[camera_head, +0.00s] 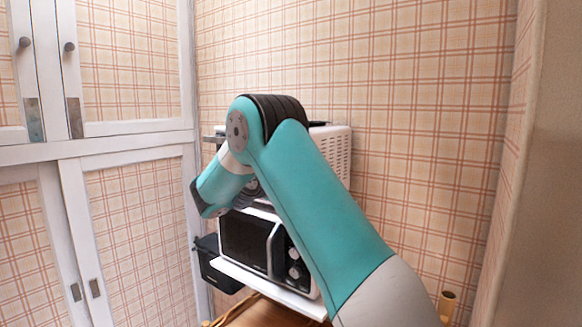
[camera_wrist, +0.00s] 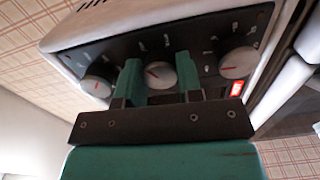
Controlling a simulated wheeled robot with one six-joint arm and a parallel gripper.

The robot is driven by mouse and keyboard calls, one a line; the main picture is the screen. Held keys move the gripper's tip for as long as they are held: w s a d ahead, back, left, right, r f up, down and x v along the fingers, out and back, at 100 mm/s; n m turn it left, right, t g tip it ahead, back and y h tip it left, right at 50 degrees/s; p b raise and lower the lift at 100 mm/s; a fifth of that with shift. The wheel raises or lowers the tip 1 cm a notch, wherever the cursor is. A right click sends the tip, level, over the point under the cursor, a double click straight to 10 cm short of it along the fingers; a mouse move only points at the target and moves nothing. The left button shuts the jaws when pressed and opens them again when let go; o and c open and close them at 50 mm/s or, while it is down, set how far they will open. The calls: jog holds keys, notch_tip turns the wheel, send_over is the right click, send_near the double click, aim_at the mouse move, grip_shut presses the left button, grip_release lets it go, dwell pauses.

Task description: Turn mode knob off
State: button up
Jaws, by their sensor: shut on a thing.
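In the wrist view a row of three silver knobs with red pointer lines sits on the dark panel of a white appliance (camera_wrist: 75,35). My gripper (camera_wrist: 158,66) has its two teal fingers on either side of the middle knob (camera_wrist: 160,76), shut on it. The left knob (camera_wrist: 97,87) and right knob (camera_wrist: 238,62) are clear of the fingers. A red light (camera_wrist: 237,89) glows below the right knob. The panel lettering is too blurred to read, so I cannot tell which knob is the mode knob. In the head view my arm hides the knobs and gripper.
In the head view the white vented appliance (camera_head: 338,150) stands above a microwave (camera_head: 245,243) on a white shelf (camera_head: 265,287). A black bin (camera_head: 215,270) is at its left. White cabinets (camera_head: 120,145) line the left; a plaid wall is behind.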

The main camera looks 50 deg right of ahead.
jog(key=n+p, duration=0.9)
jog(key=n, duration=0.2)
jog(key=shift+w+a+n, duration=0.1)
jog(key=shift+a+n, duration=0.05)
jog(key=shift+n, duration=0.25)
jog(key=shift+f, duration=0.1)
jog(key=o, duration=0.9)
jog(key=shift+w, duration=0.1)
